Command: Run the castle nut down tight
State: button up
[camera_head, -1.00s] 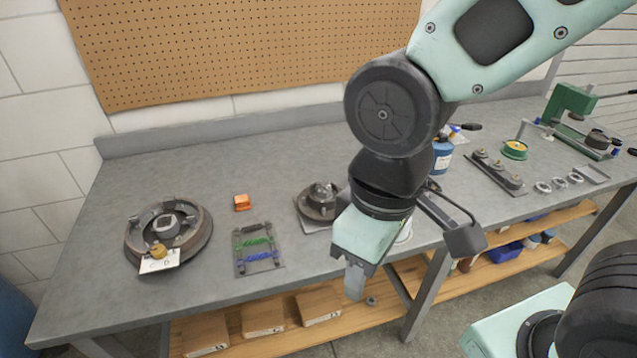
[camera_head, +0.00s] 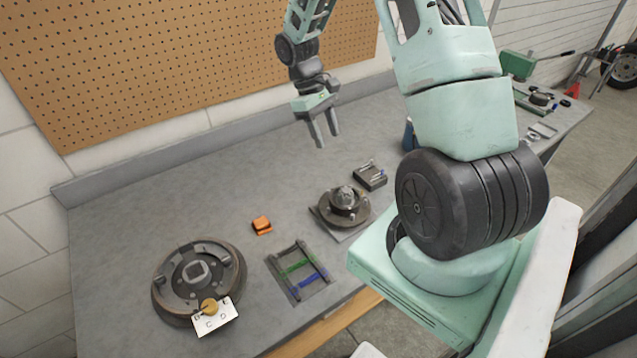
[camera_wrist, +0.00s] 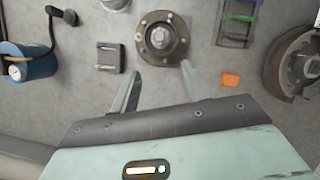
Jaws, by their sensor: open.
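A round hub (camera_head: 343,207) with a raised centre sits on a flat plate on the bench. A nut-like piece (camera_head: 345,194) shows at its centre; whether it is the castle nut is too small to tell. The hub also shows in the wrist view (camera_wrist: 162,38), with the centre piece (camera_wrist: 160,37) facing the camera. My gripper (camera_head: 325,144) is open and empty, above the bench behind and left of the hub. In the wrist view its two fingers (camera_wrist: 158,84) spread apart at the hub's near edge.
A brake drum (camera_head: 199,280) with a lettered card (camera_head: 215,318) lies at the left. A small dark block with pins (camera_head: 370,175) stands behind the hub.

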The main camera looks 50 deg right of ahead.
aim_at(344, 189)
jog(key=p+x, duration=0.5)
jog(key=x, duration=1.2)
jog(key=shift+f, duration=0.15)
jog(key=shift+c, duration=0.4)
jog(key=c, duration=0.6)
